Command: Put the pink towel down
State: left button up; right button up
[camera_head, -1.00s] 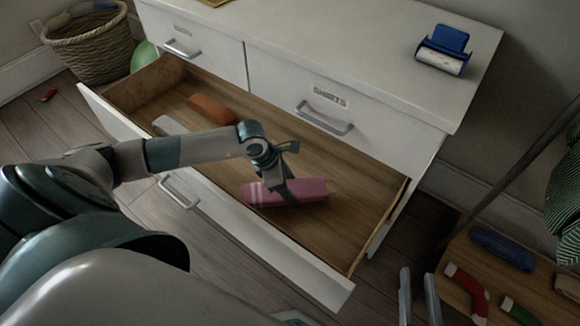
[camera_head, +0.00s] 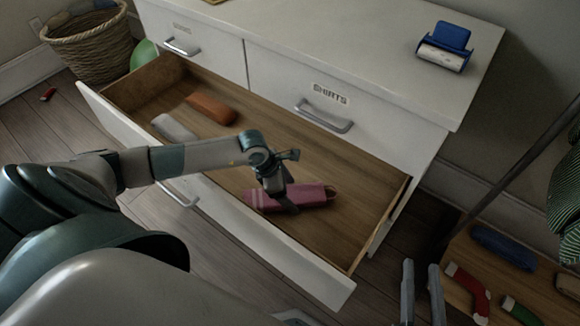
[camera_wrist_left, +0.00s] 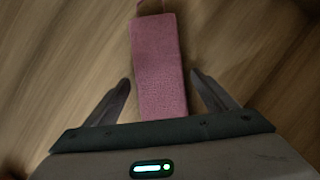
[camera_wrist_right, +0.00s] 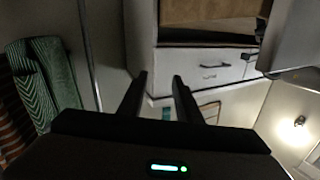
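The pink towel (camera_head: 312,195) is a rolled or folded bundle with pale stripes at one end. It appears to lie on the wooden floor of the open drawer (camera_head: 345,225). My left gripper (camera_head: 284,200) is over its middle. In the left wrist view the towel (camera_wrist_left: 160,70) runs between the two fingers of my left gripper (camera_wrist_left: 161,88), with a gap on each side, so the gripper is open around it. My right gripper (camera_head: 421,268) is outside the drawer at the lower right, open and empty; its fingers (camera_wrist_right: 159,76) stand apart in the right wrist view.
An orange roll (camera_head: 212,109) and a whitish roll (camera_head: 174,127) lie at the drawer's left. A blue-and-white object (camera_head: 445,48) stands on the dresser top (camera_head: 330,35). The drawer's right part is bare.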

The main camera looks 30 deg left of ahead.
pick_arm(q)
jog(key=shift+r, duration=0.1)
jog(key=p+v, duration=0.2)
jog(key=v, duration=1)
pick_arm(e)
notch_tip(320, 180, down, 6)
jog(key=s+d+g+h, duration=0.1)
jog(key=g, duration=0.2)
jog(key=shift+s+d+f+g, duration=0.15)
jog(key=shift+s+d+g, duration=0.05)
jog(key=shift+d+g, duration=0.2)
